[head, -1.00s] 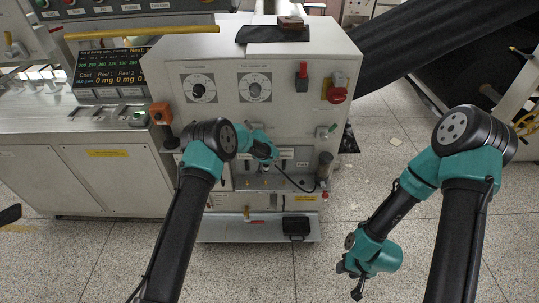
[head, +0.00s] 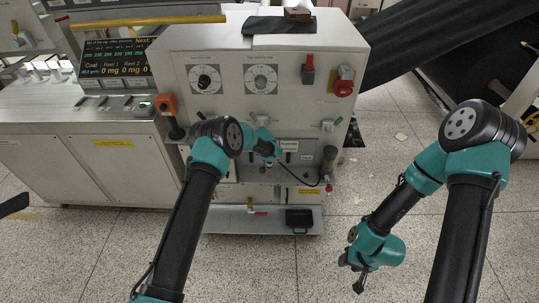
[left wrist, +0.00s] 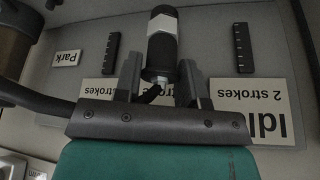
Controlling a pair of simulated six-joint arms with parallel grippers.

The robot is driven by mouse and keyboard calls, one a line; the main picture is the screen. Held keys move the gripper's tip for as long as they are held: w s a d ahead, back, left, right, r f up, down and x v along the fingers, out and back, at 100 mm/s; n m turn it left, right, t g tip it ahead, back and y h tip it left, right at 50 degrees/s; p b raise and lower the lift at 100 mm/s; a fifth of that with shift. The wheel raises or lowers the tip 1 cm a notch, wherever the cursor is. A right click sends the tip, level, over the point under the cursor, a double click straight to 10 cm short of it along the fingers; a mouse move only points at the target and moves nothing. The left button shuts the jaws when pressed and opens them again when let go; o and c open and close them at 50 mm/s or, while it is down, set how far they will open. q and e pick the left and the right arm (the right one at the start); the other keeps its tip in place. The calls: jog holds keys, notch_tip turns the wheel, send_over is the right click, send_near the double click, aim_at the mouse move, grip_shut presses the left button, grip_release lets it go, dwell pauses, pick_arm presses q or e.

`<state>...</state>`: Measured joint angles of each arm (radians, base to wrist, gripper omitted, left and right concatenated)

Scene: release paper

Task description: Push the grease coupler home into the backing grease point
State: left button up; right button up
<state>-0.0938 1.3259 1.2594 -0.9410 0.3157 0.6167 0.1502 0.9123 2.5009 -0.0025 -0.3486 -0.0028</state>
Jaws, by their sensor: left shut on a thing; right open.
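The grease coupler (left wrist: 161,48), a black cylinder with a pale hex band, stands between the fingers of my left gripper (left wrist: 160,66) in the left wrist view. The gripper is shut on it. In the head view the left gripper (head: 279,153) is at the recessed lower panel of the machine, its fingers too small to make out. A black hose (head: 300,178) runs from there to the right. The backing grease point cannot be made out, so I cannot tell whether the coupler touches it. My right gripper (head: 354,273) is open and empty over the floor.
A dark cylinder (head: 328,160) stands at the recess's right side. A black box (head: 299,218) sits on the low shelf. The floor around the right arm is clear.

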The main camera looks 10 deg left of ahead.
aim_at(269, 166)
pick_arm(q)
jog(key=shift+f, duration=1.7)
jog(key=shift+f, duration=1.95)
dwell(0.5)
jog(key=o, duration=1.1)
jog(key=shift+r, duration=0.1)
jog(key=v, duration=1.7)
jog(key=shift+r, duration=0.1)
jog(key=s+a+f+n+g+h, duration=0.1)
jog(key=s+a+f+g, duration=0.15)
jog(key=s, duration=0.65)
jog(key=s+a+f+n+g+h, duration=0.15)
jog(key=s+f, duration=0.25)
jog(key=s, duration=0.4)
jog(key=s+a, duration=0.2)
jog(key=s, duration=0.6)
jog(key=s+a+n, duration=0.1)
jog(key=s+a, duration=0.1)
jog(key=s, duration=0.6)
jog(key=s+a+n, duration=0.1)
jog(key=s+a, duration=0.1)
jog(key=s, duration=0.6)
jog(key=shift+a+f+n, duration=0.25)
jog(key=shift+a+f, duration=0.05)
jog(key=shift+a, duration=0.1)
